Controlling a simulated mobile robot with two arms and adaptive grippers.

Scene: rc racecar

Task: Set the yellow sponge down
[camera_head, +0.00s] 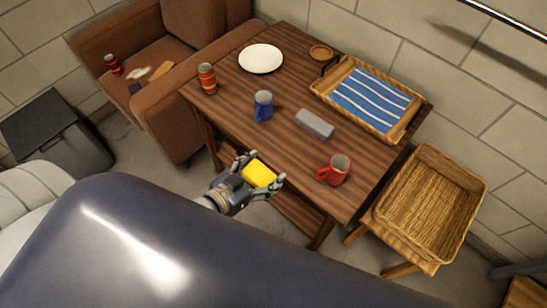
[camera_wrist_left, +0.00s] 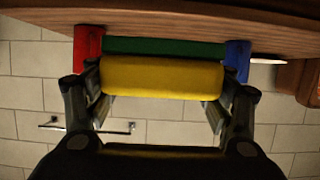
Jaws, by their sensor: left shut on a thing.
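The yellow sponge (camera_head: 259,173) is held between the two fingers of my left gripper (camera_head: 257,172), beside the near long edge of the wooden table (camera_head: 225,105) in the head view. In the left wrist view, the sponge (camera_wrist_left: 162,77) spans the gap between the fingers (camera_wrist_left: 160,92) and hides part of what lies behind it. That view looks upside down, with the tabletop along its upper part. The sponge appears clear of the tabletop. My right gripper is not in view.
On the table stand a blue mug (camera_head: 263,106), a grey block (camera_head: 314,124), a red mug (camera_head: 334,170), a red can (camera_head: 207,78), a white plate (camera_head: 261,58) and a tray with a striped cloth (camera_head: 341,104). A wicker basket (camera_head: 469,210) stands at right. Bare tabletop shows between the mugs.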

